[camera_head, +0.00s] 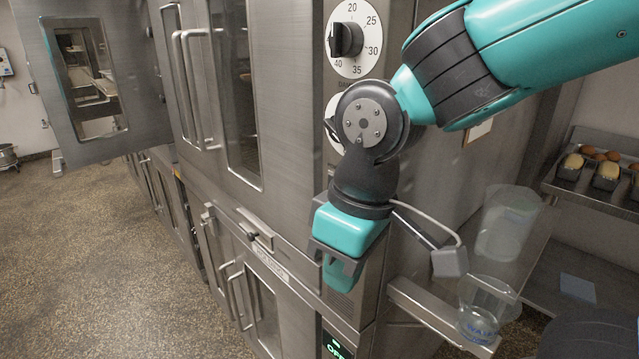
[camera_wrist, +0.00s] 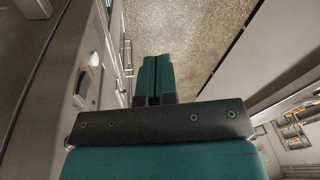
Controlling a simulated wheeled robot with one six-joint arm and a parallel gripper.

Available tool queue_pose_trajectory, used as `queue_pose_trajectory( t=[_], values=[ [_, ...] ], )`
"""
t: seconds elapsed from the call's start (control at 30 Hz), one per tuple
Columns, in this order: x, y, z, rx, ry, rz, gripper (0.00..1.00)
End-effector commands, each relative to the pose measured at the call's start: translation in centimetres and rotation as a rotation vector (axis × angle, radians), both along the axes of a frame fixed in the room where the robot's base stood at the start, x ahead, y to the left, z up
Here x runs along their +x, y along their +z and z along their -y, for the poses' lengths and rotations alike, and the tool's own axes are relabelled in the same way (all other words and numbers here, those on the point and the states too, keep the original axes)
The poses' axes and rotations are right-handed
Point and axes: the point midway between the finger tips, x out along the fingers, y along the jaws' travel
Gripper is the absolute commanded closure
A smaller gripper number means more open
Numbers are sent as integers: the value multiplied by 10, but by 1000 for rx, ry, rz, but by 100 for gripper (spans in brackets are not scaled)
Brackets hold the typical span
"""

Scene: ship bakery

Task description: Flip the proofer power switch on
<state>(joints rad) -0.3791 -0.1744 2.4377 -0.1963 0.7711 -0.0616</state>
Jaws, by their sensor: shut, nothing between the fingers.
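The steel cabinet with a lower control panel stands in the middle of the head view. A green lit display (camera_head: 336,346) at the bottom edge seems to read "OFF", partly cut off. My gripper (camera_head: 342,278) points down in front of the panel and hides part of it. In the wrist view my gripper (camera_wrist: 155,72) is shut and empty, its teal fingers together. To its left, on the panel face, are a small dark switch-like part (camera_wrist: 82,88) and a round white part (camera_wrist: 95,59). Which one is the power switch I cannot tell for sure. The fingers are apart from both.
A dial (camera_head: 347,38) with numbers is above, and another is half hidden by my wrist. A clear water jug (camera_head: 484,312) stands on a bracket shelf at right. Bread tins (camera_head: 605,172) sit on a rack. An oven door (camera_head: 95,80) stands open at left.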

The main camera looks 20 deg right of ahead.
Motion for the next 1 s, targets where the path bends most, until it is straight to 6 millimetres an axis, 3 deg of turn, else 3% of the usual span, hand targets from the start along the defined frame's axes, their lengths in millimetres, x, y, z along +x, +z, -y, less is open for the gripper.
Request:
queue_pose_trajectory(
  t=[0.03,0.13,0.3,0.43,0.6,1.0],
  values=[
    [21,14,-2,-84,-1,9,100],
    [63,29,-3,-279,-34,51,100],
    [106,60,-25,-584,-119,144,100],
    [112,81,-50,-748,-193,217,100],
    [104,95,-71,-863,-270,281,100],
    [99,98,-77,-894,-302,300,100]
  ],
)
